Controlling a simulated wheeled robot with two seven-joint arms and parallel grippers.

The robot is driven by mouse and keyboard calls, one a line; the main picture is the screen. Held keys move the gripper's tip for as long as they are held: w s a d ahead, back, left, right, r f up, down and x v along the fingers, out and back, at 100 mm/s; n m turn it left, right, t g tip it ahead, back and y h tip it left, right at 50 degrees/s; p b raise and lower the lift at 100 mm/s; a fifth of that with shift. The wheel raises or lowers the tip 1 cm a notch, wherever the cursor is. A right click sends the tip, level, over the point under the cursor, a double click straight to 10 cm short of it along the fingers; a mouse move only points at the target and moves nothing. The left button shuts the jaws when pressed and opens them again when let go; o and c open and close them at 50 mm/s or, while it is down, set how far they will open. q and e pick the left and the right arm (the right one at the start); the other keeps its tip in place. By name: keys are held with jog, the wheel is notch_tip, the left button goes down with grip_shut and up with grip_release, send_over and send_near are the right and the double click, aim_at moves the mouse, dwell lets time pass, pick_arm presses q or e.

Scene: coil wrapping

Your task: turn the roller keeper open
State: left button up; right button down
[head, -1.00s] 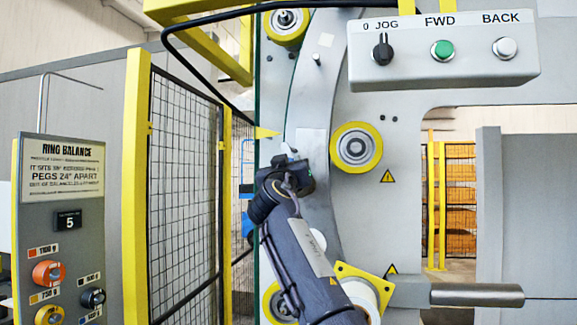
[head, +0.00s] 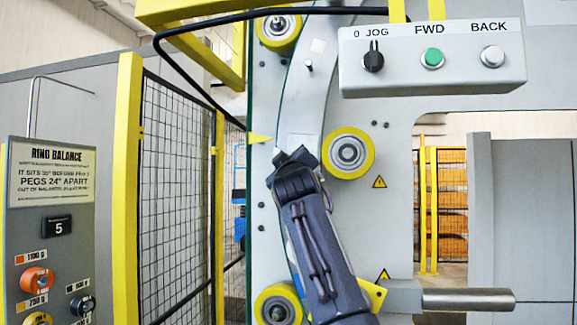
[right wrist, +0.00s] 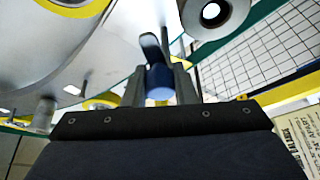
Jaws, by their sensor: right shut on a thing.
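My right gripper (head: 294,158) is at the curved grey ring (head: 306,90), left of the middle yellow-rimmed roller (head: 348,153). In the right wrist view its fingers (right wrist: 159,82) are shut on a small dark lever with a rounded blue part (right wrist: 159,88), which looks like the roller keeper. The lever's upper end (right wrist: 152,48) sticks up beyond the fingers and leans a little left. In the head view the gripper hides the keeper, so how far it is turned cannot be told. My left gripper is not in view.
A control box (head: 432,60) with a knob and two buttons hangs at upper right. More yellow-rimmed rollers sit at the top (head: 279,30) and bottom (head: 279,306). A mesh fence (head: 178,190) and the ring balance panel (head: 50,225) stand left. A metal bar (head: 468,299) sticks out at lower right.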

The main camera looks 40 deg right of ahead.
jog(key=shift+r, duration=0.1)
dwell(0.3)
jog(key=c, duration=1.2)
grip_release()
jog(key=shift+o, duration=0.2)
jog(key=shift+s+a+f, duration=0.1)
jog(key=shift+f, duration=0.1)
jog(key=b+v, duration=0.6)
jog(key=v, duration=0.1)
jog(key=shift+s, duration=0.25)
jog(key=shift+a, duration=0.15)
